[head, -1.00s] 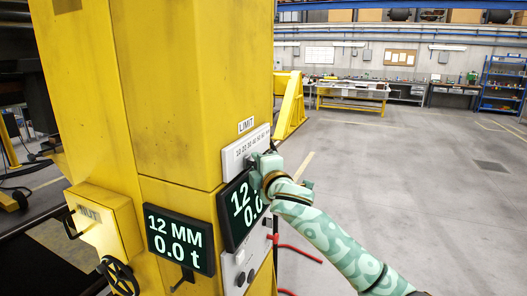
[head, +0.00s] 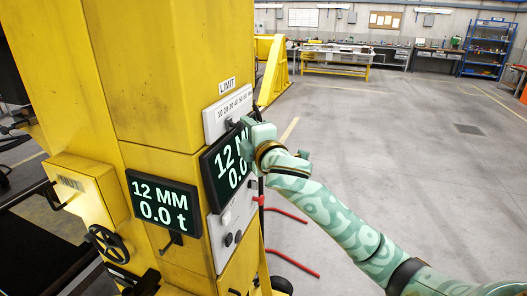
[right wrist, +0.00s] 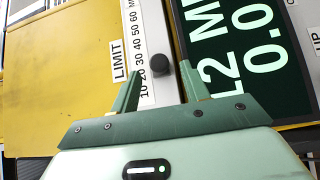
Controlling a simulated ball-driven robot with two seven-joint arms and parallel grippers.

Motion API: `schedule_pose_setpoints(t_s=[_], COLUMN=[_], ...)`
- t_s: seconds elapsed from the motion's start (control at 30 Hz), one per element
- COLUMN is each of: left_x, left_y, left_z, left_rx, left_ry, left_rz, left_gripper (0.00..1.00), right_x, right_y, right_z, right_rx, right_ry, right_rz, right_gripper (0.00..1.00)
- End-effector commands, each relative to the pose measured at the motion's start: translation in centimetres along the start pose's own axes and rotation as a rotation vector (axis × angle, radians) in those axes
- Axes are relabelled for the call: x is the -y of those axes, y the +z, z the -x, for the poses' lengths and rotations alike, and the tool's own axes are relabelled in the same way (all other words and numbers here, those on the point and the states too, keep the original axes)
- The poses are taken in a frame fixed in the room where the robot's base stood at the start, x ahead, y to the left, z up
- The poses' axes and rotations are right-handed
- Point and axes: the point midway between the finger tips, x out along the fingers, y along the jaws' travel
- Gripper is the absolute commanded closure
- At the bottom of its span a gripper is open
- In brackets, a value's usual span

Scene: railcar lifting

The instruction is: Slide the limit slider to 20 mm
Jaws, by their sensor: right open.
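The limit slider's dark round knob (right wrist: 159,65) stands out from a white scale panel (head: 213,122) on the yellow column, under a LIMIT label. In the right wrist view the scale (right wrist: 141,62) runs from 10 to 60 MM. My left gripper is not in view.
A tilted black display (head: 222,168) below the panel, partly covered by my gripper, and a second display (head: 163,207) read 12 MM and 0.0 t. A NUT box (head: 82,185) and a handwheel (head: 107,243) are at left. Open floor (head: 400,150) lies at right.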

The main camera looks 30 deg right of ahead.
Motion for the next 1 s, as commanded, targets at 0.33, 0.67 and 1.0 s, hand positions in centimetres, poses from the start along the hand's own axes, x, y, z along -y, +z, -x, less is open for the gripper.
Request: schedule_pose_setpoints(t_s=[0.33, 0.67, 1.0], left_x=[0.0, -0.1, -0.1], left_y=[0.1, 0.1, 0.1], left_z=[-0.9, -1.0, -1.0], left_rx=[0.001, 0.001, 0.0], left_ry=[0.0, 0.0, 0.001], left_rz=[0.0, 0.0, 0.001], left_gripper=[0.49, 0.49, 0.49], right_x=[0.2, 0.1, 0.1], right_y=[0.1, 0.1, 0.1], right_z=[8.8, 11.1, 11.1], right_rx=[-0.001, 0.0, 0.0], right_ry=[-0.001, -0.002, -0.002], right_rz=[0.001, -0.001, 0.0], right_gripper=[0.54, 0.54, 0.54])
